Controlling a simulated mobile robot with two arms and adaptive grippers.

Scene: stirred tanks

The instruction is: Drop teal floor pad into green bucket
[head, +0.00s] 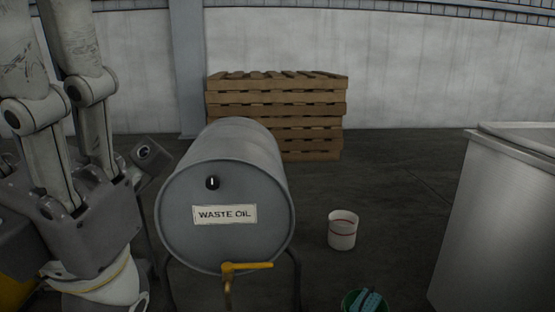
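The green bucket (347,299) stands on the floor at the bottom edge, right of the middle, partly cut off by the frame. A teal item (368,300), which looks like the teal floor pad, shows inside its rim with something dark beside it. My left gripper (50,25) is large and close at the left, its fingers pointing up. The fingertips run out of the top of the frame, so I cannot tell whether it is open or shut. It is well away from the bucket. My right gripper is not in view.
A grey waste oil drum (226,180) with a yellow tap handle (248,266) lies on a stand in the middle. A white bucket (343,232) stands right of it. Wooden pallets (278,112) are stacked behind. A metal tank (500,220) is at right.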

